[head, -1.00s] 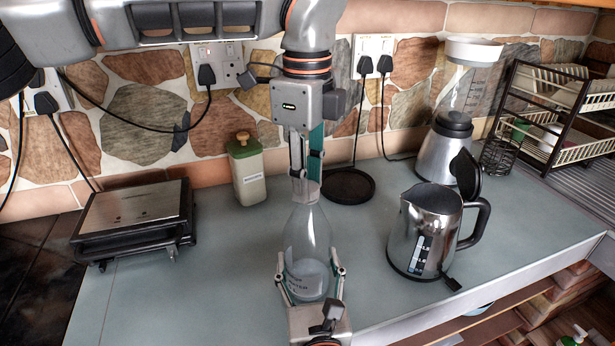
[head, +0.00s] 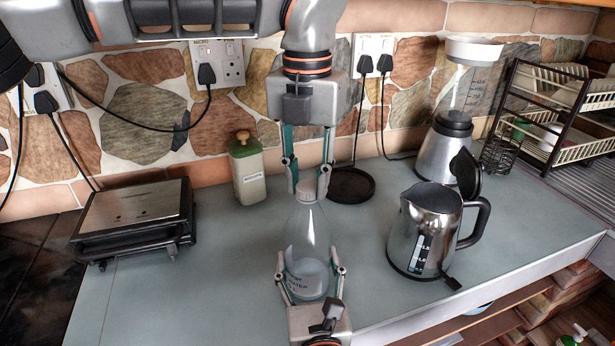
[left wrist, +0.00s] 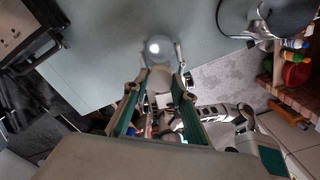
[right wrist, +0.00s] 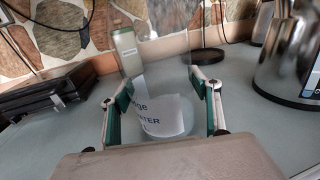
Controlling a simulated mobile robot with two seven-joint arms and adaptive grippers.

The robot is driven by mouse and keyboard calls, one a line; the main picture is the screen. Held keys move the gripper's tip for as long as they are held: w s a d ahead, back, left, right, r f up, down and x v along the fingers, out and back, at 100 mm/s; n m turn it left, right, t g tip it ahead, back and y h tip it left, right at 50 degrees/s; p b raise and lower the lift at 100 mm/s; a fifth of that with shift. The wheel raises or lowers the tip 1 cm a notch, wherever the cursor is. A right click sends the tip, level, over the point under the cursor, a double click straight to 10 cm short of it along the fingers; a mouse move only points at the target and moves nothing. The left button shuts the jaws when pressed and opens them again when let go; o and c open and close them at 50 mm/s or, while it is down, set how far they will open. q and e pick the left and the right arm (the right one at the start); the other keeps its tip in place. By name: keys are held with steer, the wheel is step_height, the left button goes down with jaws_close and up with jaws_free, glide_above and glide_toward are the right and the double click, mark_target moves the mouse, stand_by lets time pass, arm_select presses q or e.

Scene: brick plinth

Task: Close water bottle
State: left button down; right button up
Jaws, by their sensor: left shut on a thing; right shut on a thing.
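The clear water bottle (head: 307,240) stands upright on the grey-green counter, with a label on its lower body. Its pale cap (head: 307,190) is at the neck; whether it is fully seated I cannot tell. My left gripper (head: 308,188) comes down from above, its fingers on either side of the cap and shut on it. My right gripper (head: 310,268) comes from the front edge, shut around the bottle's lower body. The right wrist view shows the label (right wrist: 160,118) between the fingers. The left wrist view looks down past the fingers at the bottle (left wrist: 160,47).
A steel kettle (head: 425,235) stands close right of the bottle. A black round mat (head: 351,186) and a green-lidded container (head: 247,172) are behind. A grill (head: 135,215) sits at left, a blender (head: 447,150) and dish rack (head: 560,110) at right. Counter between grill and bottle is clear.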

arm_select(q)
steer(key=m, duration=1.4)
steer(key=shift+m, duration=0.3)
steer(key=c, duration=1.6)
jaws_free()
steer(key=shift+r, duration=0.1)
step_height(320, 180, up, 12)
steer(key=shift+f, duration=0.1)
arm_select(e)
steer(key=o, duration=2.3)
